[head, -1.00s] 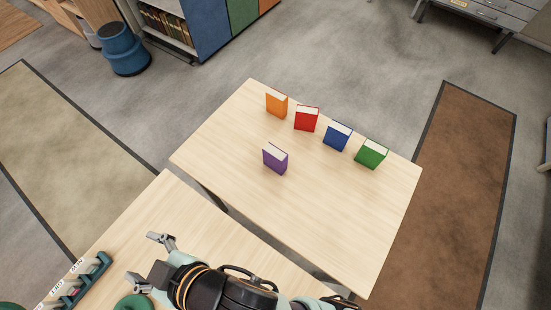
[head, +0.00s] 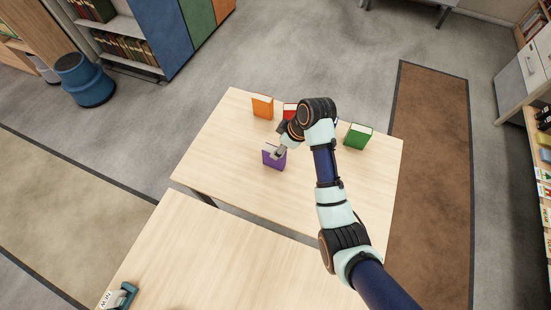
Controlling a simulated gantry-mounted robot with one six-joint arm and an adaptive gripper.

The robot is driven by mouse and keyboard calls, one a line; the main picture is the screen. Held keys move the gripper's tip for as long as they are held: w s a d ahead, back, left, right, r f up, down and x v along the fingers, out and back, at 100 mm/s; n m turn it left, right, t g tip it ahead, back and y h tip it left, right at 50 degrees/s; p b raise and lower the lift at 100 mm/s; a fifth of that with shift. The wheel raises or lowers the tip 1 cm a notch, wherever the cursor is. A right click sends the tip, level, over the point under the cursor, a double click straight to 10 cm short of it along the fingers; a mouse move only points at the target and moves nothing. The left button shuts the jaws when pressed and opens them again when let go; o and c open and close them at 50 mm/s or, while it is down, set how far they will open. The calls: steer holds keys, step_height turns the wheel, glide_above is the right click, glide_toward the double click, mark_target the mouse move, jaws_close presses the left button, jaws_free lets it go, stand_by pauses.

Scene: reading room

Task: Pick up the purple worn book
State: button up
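The purple book (head: 268,160) stands upright on the far light-wood table (head: 230,135), left of its middle. My gripper (head: 278,153) is right at the book's upper right side, reaching down from the right. The fingers are small and partly hidden by my wrist, so I cannot tell whether they are open or closed around the book. The book appears to rest on the table.
An orange book (head: 262,107), a partly hidden red book (head: 290,110) and a green book (head: 358,137) stand behind. My arm hides most of the blue book. A near table (head: 215,260) carries a labelled rack (head: 120,297) at its left edge.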

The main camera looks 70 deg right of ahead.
steer(key=b+x, duration=0.2)
steer(key=x, duration=0.6)
steer(key=shift+w+d, duration=0.1)
steer(key=shift+r, duration=0.1)
jaws_close()
